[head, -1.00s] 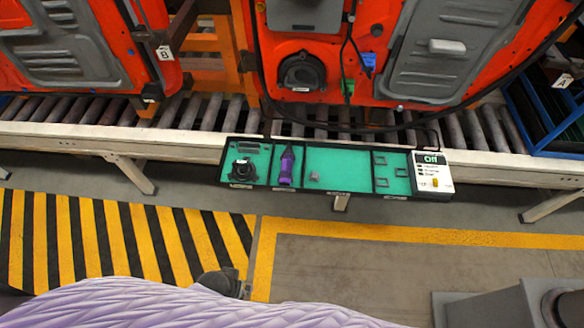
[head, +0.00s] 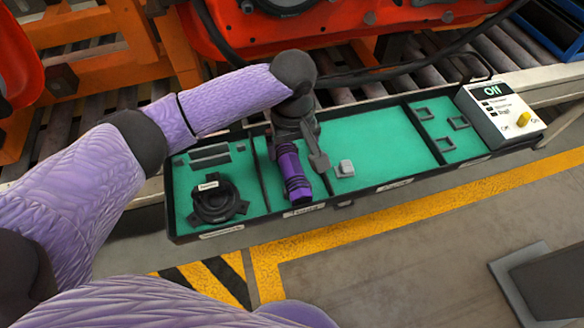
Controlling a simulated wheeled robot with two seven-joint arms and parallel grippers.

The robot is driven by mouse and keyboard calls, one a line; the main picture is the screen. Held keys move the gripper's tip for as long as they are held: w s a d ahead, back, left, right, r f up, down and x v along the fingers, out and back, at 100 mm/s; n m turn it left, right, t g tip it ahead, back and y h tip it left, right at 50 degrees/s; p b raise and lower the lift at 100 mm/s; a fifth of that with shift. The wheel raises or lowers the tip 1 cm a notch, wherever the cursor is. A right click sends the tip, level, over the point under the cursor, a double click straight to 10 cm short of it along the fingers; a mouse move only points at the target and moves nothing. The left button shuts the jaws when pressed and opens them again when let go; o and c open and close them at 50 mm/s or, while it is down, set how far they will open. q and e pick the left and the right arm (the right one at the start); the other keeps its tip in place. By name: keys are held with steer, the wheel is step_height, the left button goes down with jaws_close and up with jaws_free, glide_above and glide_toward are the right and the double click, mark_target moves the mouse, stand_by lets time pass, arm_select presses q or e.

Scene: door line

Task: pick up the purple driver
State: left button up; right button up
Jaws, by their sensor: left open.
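The purple driver (head: 295,182) lies in a narrow compartment of the green-lined tray (head: 385,142), its banded end toward the tray's front edge. Its far end is hidden under my left gripper (head: 300,158). My left gripper is open and reaches down over the driver from above. One dark finger shows just to the right of the driver; the other is mostly hidden. I cannot tell whether the fingers touch it. My right gripper is out of view.
A black round part (head: 216,202) sits in the tray's left compartment. A small grey block (head: 345,168) lies right of the driver. A white control box (head: 502,112) stands at the tray's right end. A roller conveyor and red doors are behind.

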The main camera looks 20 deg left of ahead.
mark_target(291, 163)
arm_select(q)
step_height(291, 163, down, 7)
steer(key=b, duration=0.4)
steer(key=shift+a+f, duration=0.15)
steer(key=shift+f+b, duration=0.25)
steer(key=shift+b, duration=0.1)
steer(key=shift+r, duration=0.25)
steer(key=shift+c, duration=1.3)
steer(key=c, duration=1)
jaws_close()
steer(key=shift+w, duration=0.1)
